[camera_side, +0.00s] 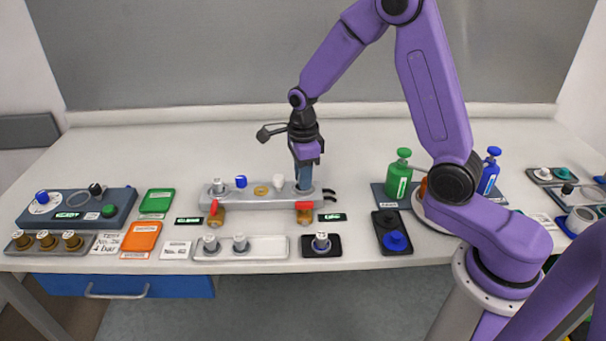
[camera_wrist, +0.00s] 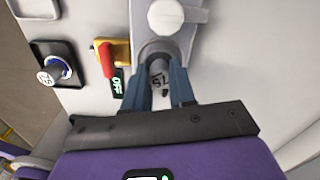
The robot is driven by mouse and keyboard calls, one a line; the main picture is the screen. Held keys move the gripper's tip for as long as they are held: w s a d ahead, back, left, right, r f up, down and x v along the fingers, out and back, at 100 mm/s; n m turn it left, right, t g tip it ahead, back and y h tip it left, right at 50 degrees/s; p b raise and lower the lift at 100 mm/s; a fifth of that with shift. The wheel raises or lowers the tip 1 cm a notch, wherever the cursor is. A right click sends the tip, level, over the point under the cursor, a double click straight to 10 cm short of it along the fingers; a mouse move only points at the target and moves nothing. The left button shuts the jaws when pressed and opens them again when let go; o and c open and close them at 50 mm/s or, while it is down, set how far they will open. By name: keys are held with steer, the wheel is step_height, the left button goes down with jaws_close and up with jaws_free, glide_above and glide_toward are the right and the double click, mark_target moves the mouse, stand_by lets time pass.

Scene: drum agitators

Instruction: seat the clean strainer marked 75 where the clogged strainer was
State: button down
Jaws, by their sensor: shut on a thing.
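My gripper (camera_side: 305,185) points down at the right end of the long grey manifold (camera_side: 255,202).
A red valve handle (camera_side: 305,206) beside the manifold has an OFF label (camera_side: 332,217). A pale tray (camera_side: 270,248) holds two strainers. Green (camera_side: 398,178) and blue (camera_side: 489,176) bottles stand to the right. The table behind the manifold is clear.

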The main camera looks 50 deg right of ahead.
steer(key=shift+f, duration=0.2)
stand_by(0.4)
steer(key=c, duration=0.8)
jaws_free()
steer(key=shift+c, duration=0.2)
steer(key=o, duration=0.3)
steer(key=shift+r, duration=0.1)
steer(key=shift+r, duration=1.15)
steer(key=shift+r, duration=0.15)
